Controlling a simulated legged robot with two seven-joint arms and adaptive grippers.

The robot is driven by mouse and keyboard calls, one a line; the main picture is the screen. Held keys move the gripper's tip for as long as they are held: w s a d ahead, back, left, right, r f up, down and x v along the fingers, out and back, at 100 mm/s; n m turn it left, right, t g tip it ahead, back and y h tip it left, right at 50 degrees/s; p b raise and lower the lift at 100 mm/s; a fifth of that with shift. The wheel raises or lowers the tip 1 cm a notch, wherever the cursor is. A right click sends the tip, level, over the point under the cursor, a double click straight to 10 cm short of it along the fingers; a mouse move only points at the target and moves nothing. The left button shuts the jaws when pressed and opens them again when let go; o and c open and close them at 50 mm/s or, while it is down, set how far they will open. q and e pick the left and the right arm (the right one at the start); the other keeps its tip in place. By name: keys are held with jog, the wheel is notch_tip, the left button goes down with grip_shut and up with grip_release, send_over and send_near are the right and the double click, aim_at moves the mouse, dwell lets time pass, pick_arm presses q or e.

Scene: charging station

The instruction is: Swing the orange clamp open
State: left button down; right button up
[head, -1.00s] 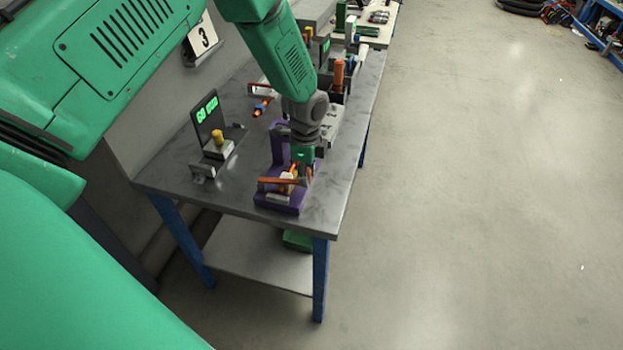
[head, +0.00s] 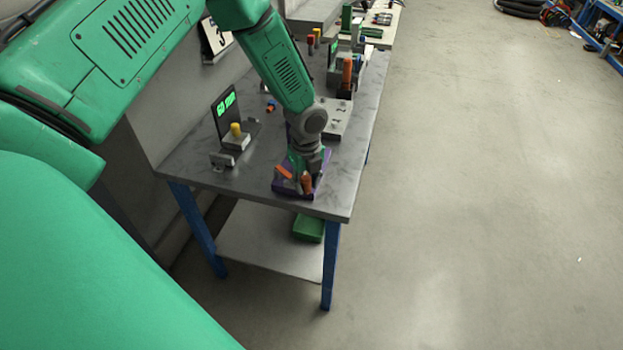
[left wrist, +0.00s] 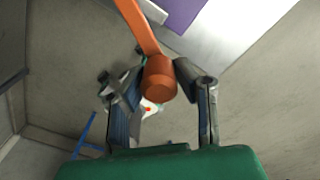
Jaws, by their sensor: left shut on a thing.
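The orange clamp (head: 284,172) is on a purple fixture (head: 282,190) near the front edge of the metal table. In the left wrist view the clamp's orange arm (left wrist: 138,24) comes down from the top and ends in a round orange knob (left wrist: 160,86). My left gripper (head: 304,182) is at the fixture. Its fingers (left wrist: 158,84) are shut on the knob, one on each side. The arm and gripper hide part of the fixture in the head view. My right gripper is out of view.
A grey block (head: 336,118) and an orange cylinder (head: 346,74) stand farther back. The floor right of the table (head: 470,200) is clear.

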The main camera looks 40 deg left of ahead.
pick_arm(q)
jog(key=shift+s+a, duration=0.1)
jog(key=shift+a, duration=0.05)
dwell(0.4)
jog(key=c, duration=1.3)
grip_release()
jog(key=shift+o, duration=0.2)
jog(key=shift+a, duration=0.1)
jog(key=shift+f, duration=0.1)
jog(key=shift+r, duration=0.45)
notch_tip(320, 180, up, 10)
jog(key=shift+r, duration=0.15)
jog(key=shift+a+r, duration=0.15)
jog(key=shift+r, duration=0.2)
